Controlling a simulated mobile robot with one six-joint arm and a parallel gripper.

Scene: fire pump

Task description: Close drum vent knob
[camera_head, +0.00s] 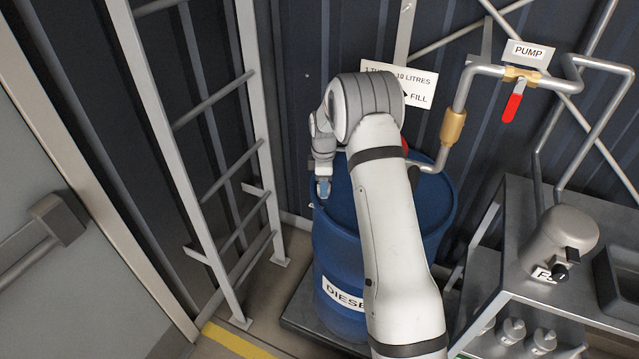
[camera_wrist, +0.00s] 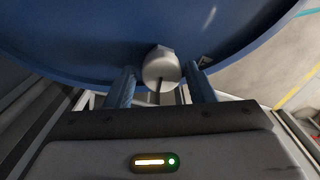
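The blue diesel drum (camera_head: 335,245) stands upright behind my arm, and its blue top fills the upper part of the wrist view (camera_wrist: 80,35). A round grey-silver knob (camera_wrist: 161,72) with a dark slot sits near the drum's rim in the wrist view. My gripper (camera_wrist: 160,76) is open, with one blue finger on each side of the knob and a visible gap on both sides. In the head view my gripper (camera_head: 323,187) points down at the left edge of the drum top. The knob cannot be made out there.
A metal ladder (camera_head: 215,150) stands left of the drum. A pipe (camera_head: 462,95) with a red-handled valve (camera_head: 513,100) runs down to the drum on the right. A metal bench (camera_head: 515,240) stands at the right. A sign (camera_head: 400,80) hangs behind my arm.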

